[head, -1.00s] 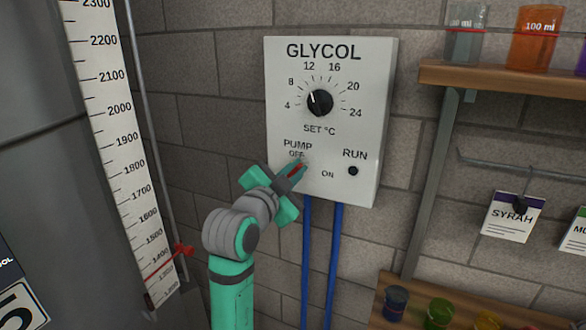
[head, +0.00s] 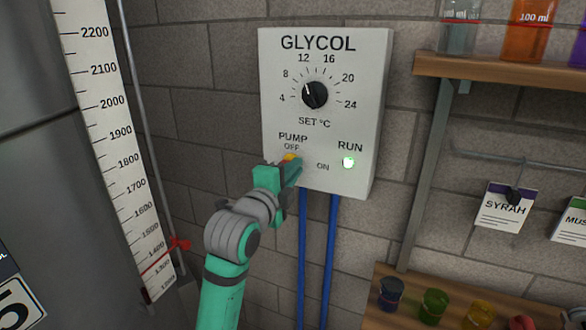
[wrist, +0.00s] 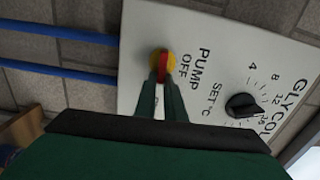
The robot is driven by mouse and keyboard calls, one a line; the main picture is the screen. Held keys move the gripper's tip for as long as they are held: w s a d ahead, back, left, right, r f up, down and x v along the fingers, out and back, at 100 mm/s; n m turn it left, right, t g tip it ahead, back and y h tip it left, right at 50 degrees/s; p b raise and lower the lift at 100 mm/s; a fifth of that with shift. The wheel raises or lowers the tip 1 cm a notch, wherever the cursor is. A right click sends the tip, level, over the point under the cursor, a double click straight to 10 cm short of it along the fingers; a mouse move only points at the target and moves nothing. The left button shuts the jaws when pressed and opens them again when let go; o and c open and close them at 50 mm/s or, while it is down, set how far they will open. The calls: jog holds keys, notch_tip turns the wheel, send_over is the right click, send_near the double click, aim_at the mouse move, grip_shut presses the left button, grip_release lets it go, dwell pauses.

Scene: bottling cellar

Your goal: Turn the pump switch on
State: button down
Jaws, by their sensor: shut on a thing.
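The pump switch, a yellow disc with a red handle, is on the glycol box (head: 372,120) below the PUMP and OFF labels. In the head view only a bit of yellow (head: 291,157) shows behind my gripper (head: 295,170). In the wrist view the switch (wrist: 160,62) is plain, and my fingers (wrist: 164,92) are shut on its red handle. The ON label (head: 323,167) shows in the head view.
The black set dial (head: 314,95) sits above the switch. Blue pipes (head: 331,240) drop from the box. A shelf (head: 500,66) with beakers and hanging cards (head: 506,206) are to the right. A tank with a level scale (head: 115,130) is on the left.

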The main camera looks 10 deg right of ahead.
jog(key=shift+w+a+m, duration=0.1)
jog(key=shift+m, duration=0.2)
dwell(0.4)
jog(key=c, duration=1.8)
grip_release()
jog(key=shift+c, duration=0.2)
jog(key=v, duration=1.1)
jog(key=shift+f, duration=0.1)
